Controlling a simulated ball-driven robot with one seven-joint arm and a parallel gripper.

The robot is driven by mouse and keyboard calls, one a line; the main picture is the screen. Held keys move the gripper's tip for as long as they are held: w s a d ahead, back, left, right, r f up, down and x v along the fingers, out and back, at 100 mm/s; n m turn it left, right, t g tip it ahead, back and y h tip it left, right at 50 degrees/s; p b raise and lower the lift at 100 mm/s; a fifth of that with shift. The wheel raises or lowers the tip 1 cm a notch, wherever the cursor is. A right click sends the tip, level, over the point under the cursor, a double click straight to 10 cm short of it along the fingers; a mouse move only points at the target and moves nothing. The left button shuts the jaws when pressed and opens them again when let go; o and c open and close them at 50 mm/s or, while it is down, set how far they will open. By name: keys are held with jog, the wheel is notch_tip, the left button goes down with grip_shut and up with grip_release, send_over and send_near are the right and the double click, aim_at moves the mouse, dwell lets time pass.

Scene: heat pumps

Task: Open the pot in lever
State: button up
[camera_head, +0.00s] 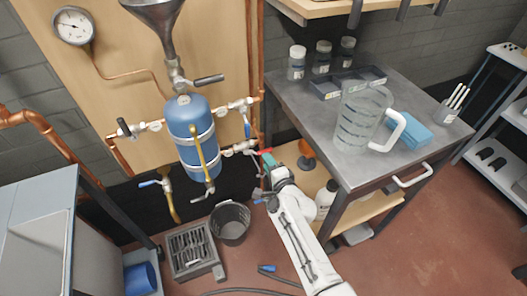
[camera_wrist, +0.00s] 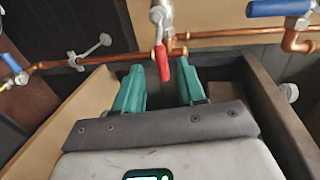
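A blue pot (camera_head: 191,136) with silver bands hangs on the wooden panel, under a metal funnel (camera_head: 160,20). Levers sit around it: a dark-handled one (camera_head: 209,79) above, a black one (camera_head: 124,128) at left, a blue one (camera_head: 247,127) at right and a red one (camera_head: 264,151) at lower right. I cannot tell which is the pot in lever. My gripper (camera_head: 268,162) is at the red lever. In the wrist view, its teal fingers are apart, with the red lever (camera_wrist: 162,63) hanging between their tips; contact is not visible.
Copper pipes (camera_wrist: 225,35) and a blue lever (camera_wrist: 279,8) lie close ahead in the wrist view. A metal table (camera_head: 300,105) with a glass jug (camera_head: 361,118) stands right of my arm. A black bucket (camera_head: 230,222) and a grated crate (camera_head: 192,249) stand on the floor.

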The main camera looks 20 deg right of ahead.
jog(key=shift+s+r+p, duration=0.2)
jog(key=shift+s+p, duration=0.25)
jog(key=shift+s, duration=0.55)
jog(key=shift+s+r+p, duration=0.2)
jog(key=shift+s+p, duration=0.2)
jog(key=shift+s, duration=0.6)
jog(key=s+d+r+n+g, duration=0.1)
jog(key=s+r+n+g, duration=0.2)
jog(key=s, duration=1.6)
jog(key=s+d+r+n+g, duration=0.2)
jog(key=s+n+g, duration=0.9)
jog(key=s, duration=0.8)
jog(key=r+n, duration=0.1)
jog(key=n, duration=0.2)
jog(key=shift+d+g+p, duration=0.2)
jog(key=shift+g+p, duration=0.15)
jog(key=shift+g, duration=0.05)
